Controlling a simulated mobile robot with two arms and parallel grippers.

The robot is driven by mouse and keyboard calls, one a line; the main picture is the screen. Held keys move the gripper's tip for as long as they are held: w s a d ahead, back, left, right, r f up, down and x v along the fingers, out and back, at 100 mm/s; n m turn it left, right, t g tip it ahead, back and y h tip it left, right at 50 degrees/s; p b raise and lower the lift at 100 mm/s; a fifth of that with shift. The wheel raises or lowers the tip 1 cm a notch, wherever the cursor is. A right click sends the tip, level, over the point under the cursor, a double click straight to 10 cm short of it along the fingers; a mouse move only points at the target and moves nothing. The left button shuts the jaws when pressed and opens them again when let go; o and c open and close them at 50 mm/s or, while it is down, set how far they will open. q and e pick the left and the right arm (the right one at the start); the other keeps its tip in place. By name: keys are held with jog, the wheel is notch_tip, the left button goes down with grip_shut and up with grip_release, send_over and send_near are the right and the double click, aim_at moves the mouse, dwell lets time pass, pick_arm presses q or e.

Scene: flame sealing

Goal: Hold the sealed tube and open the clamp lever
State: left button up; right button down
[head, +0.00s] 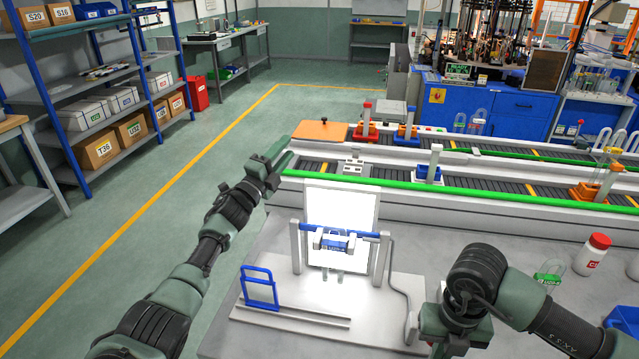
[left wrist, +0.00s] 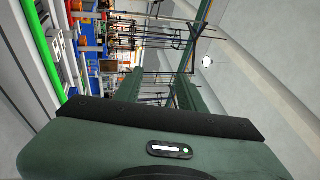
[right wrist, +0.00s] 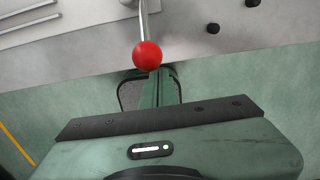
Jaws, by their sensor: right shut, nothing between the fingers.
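A fixture with a blue-and-white clamp (head: 335,240) stands on the bench in front of a bright white panel (head: 342,205). I cannot clearly make out a tube in the clamp against the glare. A metal lever with a red ball knob (right wrist: 147,55) shows in the right wrist view. My right gripper (right wrist: 157,88) is shut and empty, its fingertips right at the knob; I cannot tell whether they touch it. In the head view the lever is hidden by my right arm. My left gripper (head: 279,160) is open and empty, raised left of the panel, away from the clamp.
A blue wire stand (head: 260,288) and metal rods (head: 290,316) are on the fixture's base plate. A red-capped bottle (head: 592,254) and a green-labelled glass piece (head: 549,277) stand at the right. A conveyor with a green rail (head: 440,189) runs behind the bench.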

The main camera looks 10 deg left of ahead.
pick_arm(q)
jog(key=s+d+r+m+g+h, duration=0.3)
jog(key=d+r+m+g+h, duration=0.2)
jog(key=d+r+m+h, duration=0.75)
jog(key=s+d+r+m+g, duration=0.4)
jog(key=d+m+g, duration=0.1)
jog(key=d+m, duration=0.15)
jog(key=s+d+r+m+g, duration=0.4)
jog(key=d+m+g, duration=0.1)
jog(key=d+g, duration=0.15)
jog(key=m+g+y, duration=0.4)
jog(key=m+y, duration=0.1)
jog(key=y, duration=1)
send_near(334, 225)
jog(key=shift+t, duration=0.25)
jog(key=shift+x, duration=4.85)
jog(key=shift+s, duration=0.15)
